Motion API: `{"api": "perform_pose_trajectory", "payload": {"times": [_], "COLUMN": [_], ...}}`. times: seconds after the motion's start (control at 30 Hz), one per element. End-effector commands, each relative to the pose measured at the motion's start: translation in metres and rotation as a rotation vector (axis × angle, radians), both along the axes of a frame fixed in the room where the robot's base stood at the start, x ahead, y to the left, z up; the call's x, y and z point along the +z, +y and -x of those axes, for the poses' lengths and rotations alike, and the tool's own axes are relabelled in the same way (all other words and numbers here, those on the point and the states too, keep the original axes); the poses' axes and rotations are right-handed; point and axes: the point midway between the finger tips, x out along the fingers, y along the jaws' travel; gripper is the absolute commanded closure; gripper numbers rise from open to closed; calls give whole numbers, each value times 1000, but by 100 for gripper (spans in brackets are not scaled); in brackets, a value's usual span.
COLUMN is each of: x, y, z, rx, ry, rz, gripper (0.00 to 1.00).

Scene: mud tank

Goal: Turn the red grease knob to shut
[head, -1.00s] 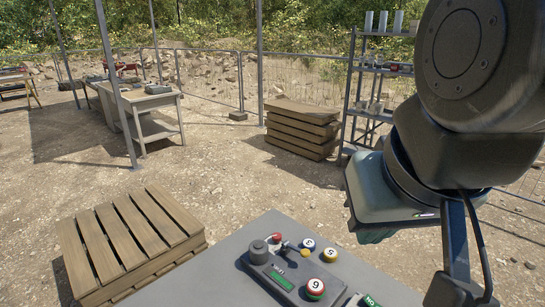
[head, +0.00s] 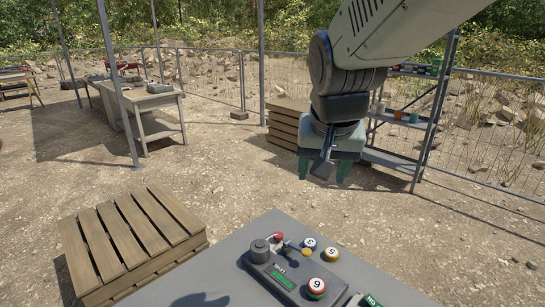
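A small red knob (head: 279,237) sits on the far side of a grey control unit (head: 289,278) on the bench, beside a dark round cap (head: 260,250). A thin light-coloured lever or rod runs beside the red knob. A larger white ball with a red band and a number (head: 317,287) sits nearer on the unit.
A blue-white ball (head: 309,243), a yellow-white ball (head: 331,254) and a small yellow knob (head: 307,252) crowd the red knob's right side. The grey bench top (head: 222,270) is clear to the left. A wooden pallet (head: 130,235) stands left; shelving (head: 425,130) stands behind.

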Motion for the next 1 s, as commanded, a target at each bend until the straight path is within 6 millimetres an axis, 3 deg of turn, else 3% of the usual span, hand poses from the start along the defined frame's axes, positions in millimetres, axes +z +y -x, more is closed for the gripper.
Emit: {"api": "perform_pose_trajectory", "payload": {"times": [0.03,0.2,0.4,0.6,1.0], "x": [-17,-76,-166,-238,-289], "y": [6,27,56,76,79], "z": [-22,-90,-149,-177,-193], "rx": [-13,-66,-109,-124,-131], "ry": [18,33,44,45,47], "rz": [3,7,21,31,32], "gripper": [40,40,40,40,40]}}
